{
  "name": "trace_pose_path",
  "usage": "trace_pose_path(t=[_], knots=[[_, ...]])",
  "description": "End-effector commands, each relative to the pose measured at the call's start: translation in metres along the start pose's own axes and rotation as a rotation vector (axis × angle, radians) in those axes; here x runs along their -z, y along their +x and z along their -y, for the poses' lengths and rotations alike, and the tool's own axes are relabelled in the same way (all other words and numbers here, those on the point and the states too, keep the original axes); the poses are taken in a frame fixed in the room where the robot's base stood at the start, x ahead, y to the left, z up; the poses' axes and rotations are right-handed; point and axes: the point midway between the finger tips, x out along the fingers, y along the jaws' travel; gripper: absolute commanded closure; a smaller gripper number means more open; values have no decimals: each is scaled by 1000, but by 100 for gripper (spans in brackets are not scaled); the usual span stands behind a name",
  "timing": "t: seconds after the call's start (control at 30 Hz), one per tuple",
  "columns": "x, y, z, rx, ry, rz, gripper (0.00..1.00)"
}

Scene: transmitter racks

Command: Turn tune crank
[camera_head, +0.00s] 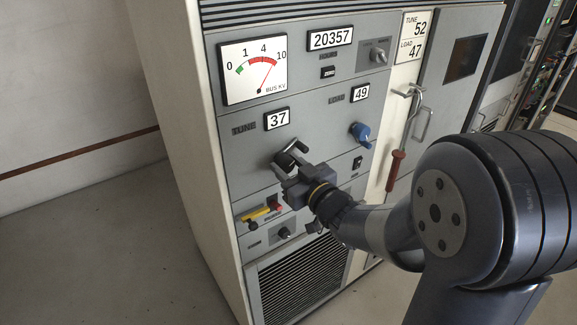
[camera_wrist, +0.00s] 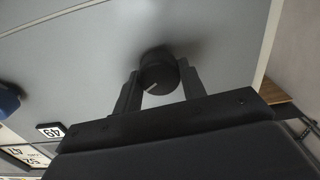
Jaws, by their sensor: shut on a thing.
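The tune crank (camera_head: 285,160) is a dark knob on the grey rack panel, below the TUNE counter (camera_head: 277,119), which reads 37. My gripper (camera_head: 291,163) is at the crank with its fingers on either side of it, partly hiding it. In the wrist view the round black crank knob (camera_wrist: 158,72) with a pale pointer line sits between the two fingertips of my gripper (camera_wrist: 158,85). The fingers are shut on it. A card (camera_head: 412,37) at the upper right reads TUNE 52, LOAD 47.
The blue load knob (camera_head: 360,132) sits right of the crank, under the LOAD counter (camera_head: 361,93) reading 49. A red-handled lever (camera_head: 396,170) hangs further right. A yellow handle (camera_head: 262,213) sticks out below the crank. The floor at left is clear.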

Motion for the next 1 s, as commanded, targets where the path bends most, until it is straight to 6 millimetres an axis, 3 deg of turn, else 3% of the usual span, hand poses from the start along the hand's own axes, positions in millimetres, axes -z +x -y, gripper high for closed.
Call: trace_pose_path(t=[0.23, 0.63, 1.0], knots=[[0, 0, 0, 0, 28, 0, 84], [0, 0, -1, 0, 329, 1, 84], [0, 0, -1, 1, 366, 0, 84]])
